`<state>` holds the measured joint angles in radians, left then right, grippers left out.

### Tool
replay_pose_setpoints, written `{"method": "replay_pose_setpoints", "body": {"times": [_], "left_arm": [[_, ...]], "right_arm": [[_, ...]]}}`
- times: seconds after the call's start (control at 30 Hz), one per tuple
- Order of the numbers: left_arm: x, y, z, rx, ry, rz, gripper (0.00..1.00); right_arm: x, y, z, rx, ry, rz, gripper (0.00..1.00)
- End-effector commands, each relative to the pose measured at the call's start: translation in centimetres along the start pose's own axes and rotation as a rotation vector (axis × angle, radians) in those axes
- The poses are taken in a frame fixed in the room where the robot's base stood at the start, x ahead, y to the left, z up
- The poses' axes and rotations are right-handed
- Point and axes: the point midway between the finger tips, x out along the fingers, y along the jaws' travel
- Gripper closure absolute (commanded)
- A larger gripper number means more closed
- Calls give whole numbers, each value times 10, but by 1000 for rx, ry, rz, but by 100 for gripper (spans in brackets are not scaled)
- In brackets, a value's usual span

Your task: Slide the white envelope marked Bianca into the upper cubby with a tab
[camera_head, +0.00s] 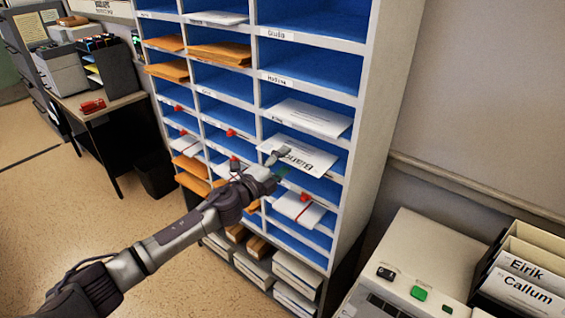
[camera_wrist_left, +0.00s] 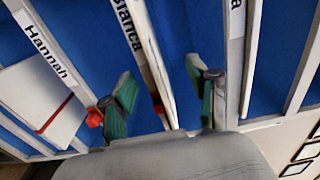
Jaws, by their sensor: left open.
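The white envelope marked Bianca (camera_head: 312,160) sticks out of a right-column cubby of the blue-backed shelf unit. My left gripper (camera_head: 279,164) is open at its front edge. In the left wrist view the green-padded fingers (camera_wrist_left: 160,82) stand on either side of a pale flat edge (camera_wrist_left: 152,50), likely the envelope, with gaps to both. A strip beside it reads Bianca (camera_wrist_left: 128,25). A red tab (camera_wrist_left: 157,102) shows partly behind that edge. Another red tab (camera_head: 304,197) is at the cubby below. My right gripper is not in view.
Another white envelope (camera_head: 312,116) lies in the cubby above, and a red-banded white bundle (camera_head: 298,210) in the one below. Brown envelopes (camera_head: 220,52) fill other cubbies. A cream machine (camera_head: 420,265) and a file holder (camera_head: 525,265) stand at the right.

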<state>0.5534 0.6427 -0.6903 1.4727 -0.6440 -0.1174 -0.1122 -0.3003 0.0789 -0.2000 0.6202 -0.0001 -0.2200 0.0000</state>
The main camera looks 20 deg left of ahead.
Motion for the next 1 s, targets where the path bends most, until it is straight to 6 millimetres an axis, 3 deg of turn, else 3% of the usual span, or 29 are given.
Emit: {"method": "replay_pose_setpoints", "body": {"times": [0.67,1.0], "left_arm": [[0,8,0,1,0,0,38],[-18,8,0,0,-1,2,38]], "right_arm": [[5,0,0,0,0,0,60],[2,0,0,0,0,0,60]]}}
